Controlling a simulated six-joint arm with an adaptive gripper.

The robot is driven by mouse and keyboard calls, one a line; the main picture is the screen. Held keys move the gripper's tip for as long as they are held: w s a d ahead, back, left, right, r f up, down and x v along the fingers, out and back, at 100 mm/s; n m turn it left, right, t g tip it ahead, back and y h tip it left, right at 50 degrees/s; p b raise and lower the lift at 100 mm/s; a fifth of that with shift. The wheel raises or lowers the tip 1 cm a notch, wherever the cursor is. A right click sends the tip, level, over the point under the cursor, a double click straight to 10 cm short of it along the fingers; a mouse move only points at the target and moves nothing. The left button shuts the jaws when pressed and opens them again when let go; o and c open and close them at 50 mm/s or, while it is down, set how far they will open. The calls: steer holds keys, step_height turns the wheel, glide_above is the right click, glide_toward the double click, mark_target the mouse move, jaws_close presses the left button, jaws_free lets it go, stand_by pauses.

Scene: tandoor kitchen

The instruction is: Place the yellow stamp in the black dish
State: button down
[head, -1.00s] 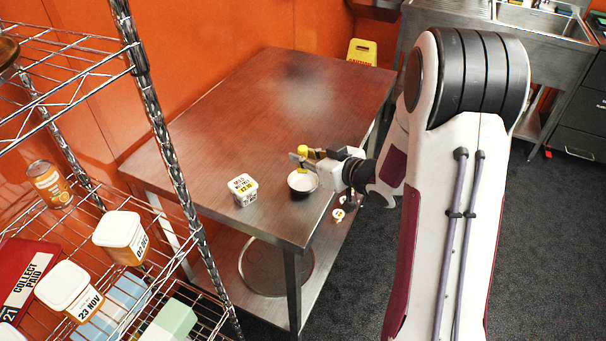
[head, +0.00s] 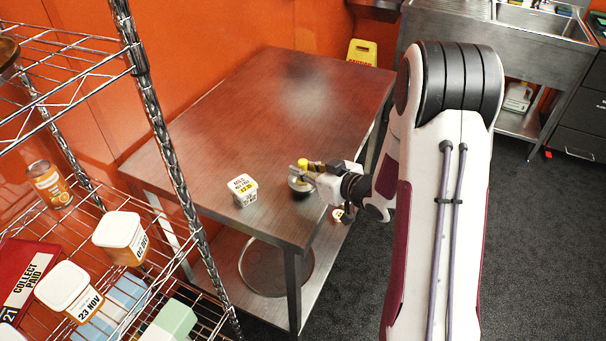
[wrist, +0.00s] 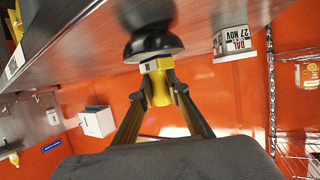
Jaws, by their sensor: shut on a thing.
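The yellow stamp (head: 302,163) is held between the fingers of my gripper (head: 300,173), over the black dish (head: 300,192) near the front right edge of the steel table (head: 240,120). In the wrist view, the fingers (wrist: 160,90) are shut on the yellow stamp (wrist: 160,92). Its end is at the rim of the black dish (wrist: 152,44); I cannot tell whether they touch. The gripper hides most of the dish's inside in the head view.
A white labelled tub (head: 243,191) stands left of the dish; it also shows in the wrist view (wrist: 231,43). A wire shelf (head: 90,240) with tubs and a tin is at the left. The table's back half is clear.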

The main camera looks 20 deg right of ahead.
steer(key=shift+f, duration=1)
steer(key=shift+f, duration=0.15)
steer(key=c, duration=2.2)
jaws_free()
steer(key=shift+v, duration=6.05)
steer(key=shift+w+d, duration=0.1)
